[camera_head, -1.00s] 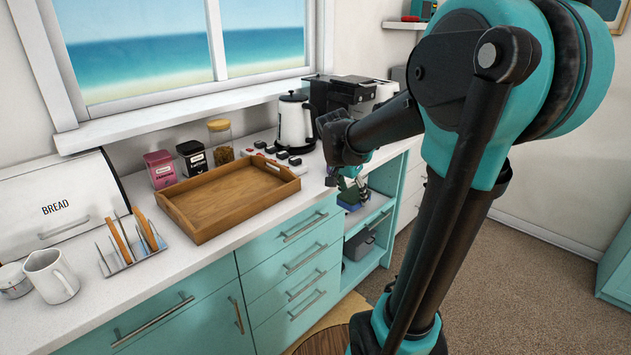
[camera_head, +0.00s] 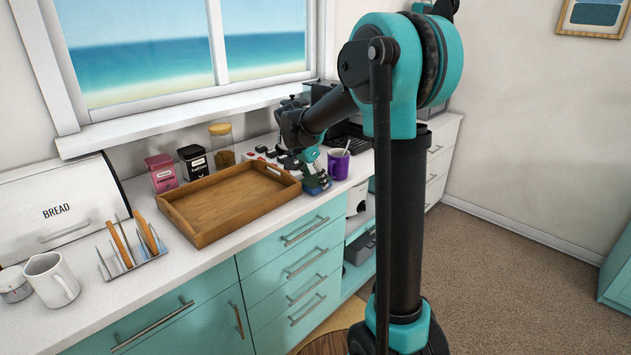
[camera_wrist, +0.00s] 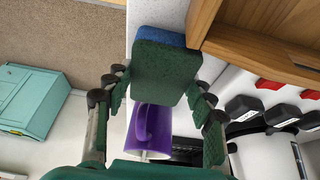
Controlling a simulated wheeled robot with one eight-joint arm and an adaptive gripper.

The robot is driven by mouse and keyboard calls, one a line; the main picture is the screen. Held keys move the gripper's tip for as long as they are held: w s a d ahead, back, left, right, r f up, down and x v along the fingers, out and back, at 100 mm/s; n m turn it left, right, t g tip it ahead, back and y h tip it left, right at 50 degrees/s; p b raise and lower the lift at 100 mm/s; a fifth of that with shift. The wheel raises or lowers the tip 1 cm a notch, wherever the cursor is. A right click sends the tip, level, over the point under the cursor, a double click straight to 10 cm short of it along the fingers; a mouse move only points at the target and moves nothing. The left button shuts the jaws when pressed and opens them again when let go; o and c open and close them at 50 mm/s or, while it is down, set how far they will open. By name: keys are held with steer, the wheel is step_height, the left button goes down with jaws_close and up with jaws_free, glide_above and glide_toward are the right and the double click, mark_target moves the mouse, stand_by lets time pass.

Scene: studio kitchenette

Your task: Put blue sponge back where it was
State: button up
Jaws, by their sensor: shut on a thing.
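The blue sponge has a dark green scouring side (camera_wrist: 166,72) and a blue side whose edge (camera_wrist: 160,37) shows behind it in the wrist view. My gripper (camera_wrist: 158,88) is shut on it, with fingers on both sides. In the head view, the sponge (camera_head: 319,187) is under my gripper (camera_head: 311,168) at the counter's front edge, just right of the wooden tray (camera_head: 200,238). I cannot tell whether it touches the counter.
A purple mug (camera_head: 338,164) with a spoon stands close right of my gripper; it also shows in the wrist view (camera_wrist: 150,128). Red and black items (camera_head: 262,150) sit behind the tray.

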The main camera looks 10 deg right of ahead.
steer(key=shift+f, duration=0.3)
steer(key=shift+f, duration=0.15)
steer(key=o, duration=1.2)
steer(key=v, duration=1.2)
steer(key=s+d+f+n+y, duration=0.2)
steer(key=s+d+f+n, duration=0.2)
steer(key=s+f, duration=0.7)
steer(key=s+d+f+n+t+y, duration=0.1)
steer(key=s+d+f+n, duration=0.3)
steer(key=s+f, duration=0.7)
steer(key=s+n, duration=0.2)
steer(key=s, duration=0.3)
steer(key=shift+s+d+f+n+y, duration=0.2)
steer(key=shift+s+f+n+y, duration=0.05)
steer(key=shift+f+n+y, duration=0.15)
